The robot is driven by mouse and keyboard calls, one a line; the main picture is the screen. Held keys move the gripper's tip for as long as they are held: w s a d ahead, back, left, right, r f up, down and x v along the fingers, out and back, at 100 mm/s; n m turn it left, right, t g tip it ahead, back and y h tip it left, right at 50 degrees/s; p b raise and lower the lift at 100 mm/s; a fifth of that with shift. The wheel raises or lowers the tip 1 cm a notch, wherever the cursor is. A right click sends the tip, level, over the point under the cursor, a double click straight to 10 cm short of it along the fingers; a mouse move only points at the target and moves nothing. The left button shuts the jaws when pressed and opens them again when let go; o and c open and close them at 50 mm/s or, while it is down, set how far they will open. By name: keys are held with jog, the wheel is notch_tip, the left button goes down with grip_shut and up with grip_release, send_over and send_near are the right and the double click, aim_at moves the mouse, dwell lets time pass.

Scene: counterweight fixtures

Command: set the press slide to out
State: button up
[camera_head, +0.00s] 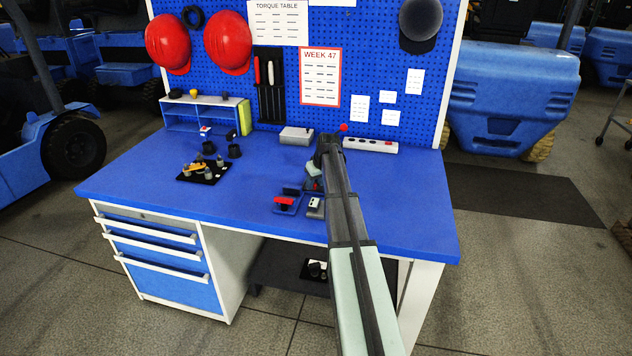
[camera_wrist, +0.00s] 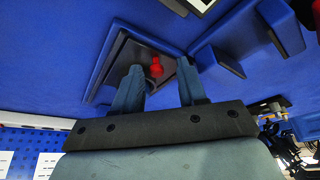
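A red knob (camera_wrist: 156,67) stands on a dark plate inside a blue-edged fixture (camera_wrist: 112,62) in the wrist view. It may be the press slide's handle; I cannot tell for sure. My gripper (camera_wrist: 160,72) has its two fingers spread, with the knob showing between the tips and a gap to the right finger. I cannot tell whether the left finger touches it. In the head view my gripper (camera_head: 314,180) is low over the bench's front middle, and my arm hides much of the fixture there. The slide's position is not clear.
A grey box (camera_head: 296,136) and a switch strip (camera_head: 370,146) are at the back. A black tray of parts (camera_head: 203,172) is left. The right bench top is clear.

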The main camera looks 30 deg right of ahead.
jog(key=v, duration=1.3)
jog(key=shift+s+r, duration=0.15)
jog(key=shift+r, duration=0.2)
jog(key=s+a+f+g+y, duration=0.4)
jog(key=s+a+f, duration=0.9)
jog(key=a+f, duration=0.35)
jog(key=s+a+f+g, duration=0.1)
jog(key=s+a+f, duration=0.3)
jog(key=f, duration=0.3)
jog(key=s+a+f+g, duration=0.1)
jog(key=s+a+f, duration=0.25)
jog(key=f, duration=0.45)
jog(key=s+a+f+g, duration=0.1)
jog(key=s+a+f, duration=0.25)
jog(key=f, duration=0.35)
jog(key=s+a+f+g+h, duration=0.1)
jog(key=s+a+f, duration=0.2)
jog(key=s, duration=0.7)
jog(key=s+a+f+g+h, duration=0.1)
jog(key=s+a+f, duration=0.2)
jog(key=s+f, duration=0.5)
jog(key=s+a+f+g+h, duration=0.2)
jog(key=s+f, duration=0.4)
jog(key=s, duration=0.5)
jog(key=shift+s+a+f, duration=0.2)
jog(key=shift+s+a, duration=0.2)
jog(key=shift+a, duration=0.2)
